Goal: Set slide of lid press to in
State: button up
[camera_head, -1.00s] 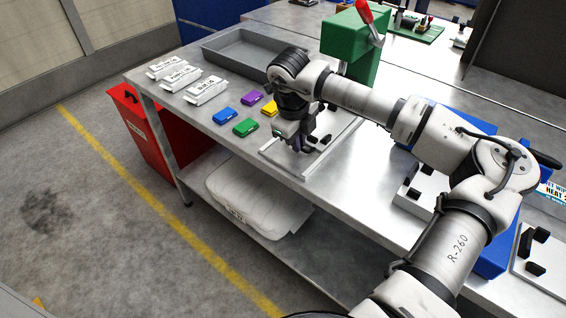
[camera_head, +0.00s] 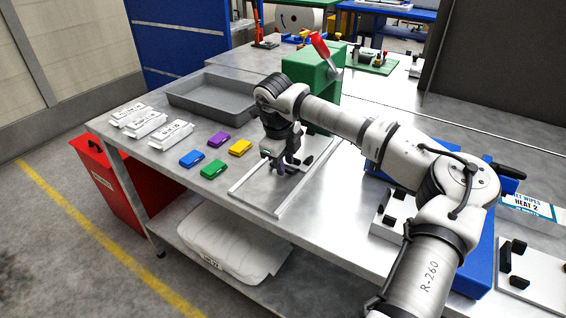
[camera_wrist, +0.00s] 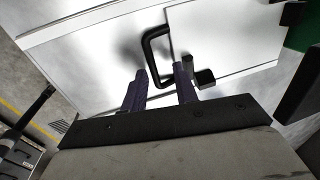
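The lid press is a green block (camera_head: 305,82) with a red-tipped lever (camera_head: 320,44), standing on the bench behind my gripper. Its slide, a pale plate with black blocks on it, lies between pale rails (camera_head: 250,206) in front of the press. In the wrist view the plate (camera_wrist: 225,38) carries a black U-shaped handle (camera_wrist: 147,58) at its left edge. My gripper (camera_head: 284,166) is low over the slide, fingers down. In the wrist view its two purple fingers (camera_wrist: 162,76) are apart, with the near end of the handle between them; I cannot tell whether they touch it.
A grey tray (camera_head: 213,98), white labelled packs (camera_head: 145,125) and coloured pieces, including a green one (camera_head: 213,169), lie left of the press. A blue station with a white plate (camera_head: 385,222) stands to the right. A red bin (camera_head: 104,185) is by the bench's left end.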

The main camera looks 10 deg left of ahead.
jog(key=shift+s+r, duration=0.1)
jog(key=shift+s, duration=0.05)
jog(key=d+b+v, duration=0.1)
jog(key=b+v, duration=0.1)
jog(key=v, duration=1.1)
jog(key=shift+a+r, duration=0.35)
jog(key=shift+a, duration=0.15)
